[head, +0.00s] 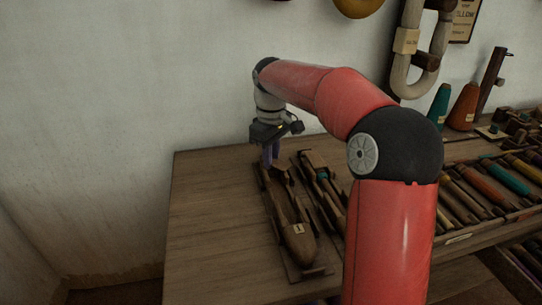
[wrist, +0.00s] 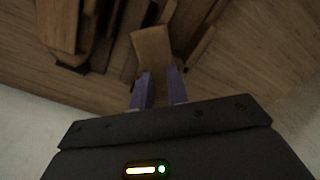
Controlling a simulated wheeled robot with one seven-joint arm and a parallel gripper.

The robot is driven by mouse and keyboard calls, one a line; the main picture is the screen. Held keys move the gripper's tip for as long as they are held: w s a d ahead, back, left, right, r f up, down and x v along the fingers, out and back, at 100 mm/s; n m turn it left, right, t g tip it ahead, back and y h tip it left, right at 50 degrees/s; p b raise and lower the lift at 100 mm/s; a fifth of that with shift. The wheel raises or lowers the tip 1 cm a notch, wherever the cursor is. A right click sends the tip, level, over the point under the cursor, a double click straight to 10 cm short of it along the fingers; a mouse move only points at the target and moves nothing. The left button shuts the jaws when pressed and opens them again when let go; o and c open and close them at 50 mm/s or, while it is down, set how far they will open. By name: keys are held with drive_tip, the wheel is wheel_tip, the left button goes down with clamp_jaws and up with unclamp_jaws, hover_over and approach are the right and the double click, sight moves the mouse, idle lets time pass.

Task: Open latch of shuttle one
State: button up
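Shuttle one (head: 297,238), a dark wooden boat-shaped shuttle with a pale label marked 1, lies on a wooden holder on the table. My gripper (head: 271,155) points down at the shuttle's far end, its purple fingers partly hidden by the wrist. A flat brown wooden piece (wrist: 152,50), which looks like the shuttle's latch, lies just beyond the fingertips. I cannot tell whether the fingers touch it or whether it is open.
A second shuttle (head: 322,180) lies close to the right of shuttle one. A rack of coloured bobbins (head: 487,190) is further right, with teal and orange cones (head: 463,108) behind. The wooden table (head: 205,215) is bare on the left.

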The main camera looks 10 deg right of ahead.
clamp_jaws()
drive_tip(key=shift+r+n+p, duration=0.15)
drive_tip(key=shift+n+p, duration=0.25)
drive_tip(key=shift+p, duration=0.1)
drive_tip(key=shift+r+n+p, duration=0.1)
drive_tip(key=shift+n+p, duration=1.15)
drive_tip(key=shift+n, duration=0.25)
drive_tip(key=n, duration=0.2)
drive_tip(key=shift+n+p, duration=0.3)
drive_tip(key=shift+f+n, duration=0.2)
drive_tip(key=shift+n, duration=1.7)
